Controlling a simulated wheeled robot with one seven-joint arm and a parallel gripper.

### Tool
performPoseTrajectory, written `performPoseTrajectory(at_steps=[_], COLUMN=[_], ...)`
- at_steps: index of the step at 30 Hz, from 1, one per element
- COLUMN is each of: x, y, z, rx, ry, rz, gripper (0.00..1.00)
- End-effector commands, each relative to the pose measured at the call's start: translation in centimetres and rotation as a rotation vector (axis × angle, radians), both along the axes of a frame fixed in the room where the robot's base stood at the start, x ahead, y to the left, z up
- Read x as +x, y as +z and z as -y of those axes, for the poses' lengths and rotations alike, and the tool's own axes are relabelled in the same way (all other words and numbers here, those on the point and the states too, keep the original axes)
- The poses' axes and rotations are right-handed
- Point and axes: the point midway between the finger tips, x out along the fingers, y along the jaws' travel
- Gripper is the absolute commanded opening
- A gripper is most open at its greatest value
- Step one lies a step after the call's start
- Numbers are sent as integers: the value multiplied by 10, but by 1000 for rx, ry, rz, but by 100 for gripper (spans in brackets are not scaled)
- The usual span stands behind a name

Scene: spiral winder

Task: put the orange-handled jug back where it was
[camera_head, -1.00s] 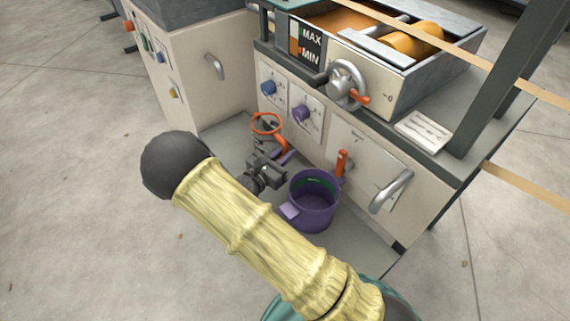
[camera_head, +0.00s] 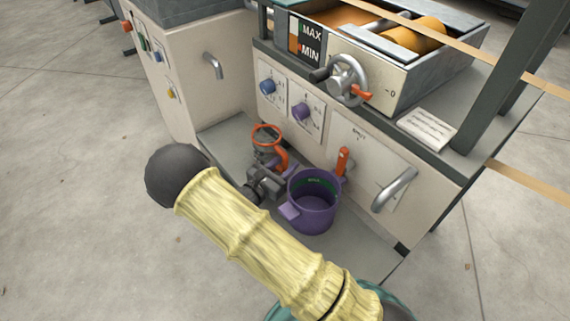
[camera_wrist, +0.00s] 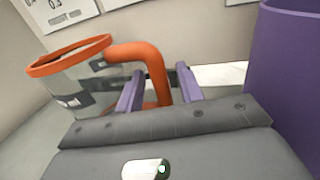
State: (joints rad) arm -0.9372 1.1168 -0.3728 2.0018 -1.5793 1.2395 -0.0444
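The orange-handled jug (camera_head: 268,150) has clear walls, an orange rim and an orange handle. It stands at the left part of the machine's low ledge in the head view, its lower part hidden behind my gripper (camera_head: 272,178). In the wrist view the jug (camera_wrist: 75,82) is at the left, with its handle between the purple fingers of my gripper (camera_wrist: 160,88). Whether the jug's base touches the ledge is hidden.
A purple jug (camera_head: 313,205) stands close to the right of my gripper; it also fills the right edge of the wrist view (camera_wrist: 285,75). An orange lever (camera_head: 343,160) and a grey handle (camera_head: 394,190) stick out of the panel behind. The ledge (camera_head: 350,240) is bare at front right.

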Motion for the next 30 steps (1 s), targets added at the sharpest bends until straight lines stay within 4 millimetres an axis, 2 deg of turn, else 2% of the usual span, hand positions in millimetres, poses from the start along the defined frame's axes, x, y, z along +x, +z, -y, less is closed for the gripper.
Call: performPoseTrajectory(at_steps=[7,10,24,30], x=[0,-6,-68,-84], y=[4,5,5,4], z=[1,-6,-67,-83], rx=[1,1,0,0], ry=[-2,2,3,0], rz=[1,-1,-1,0], gripper=[37,37,37,37])
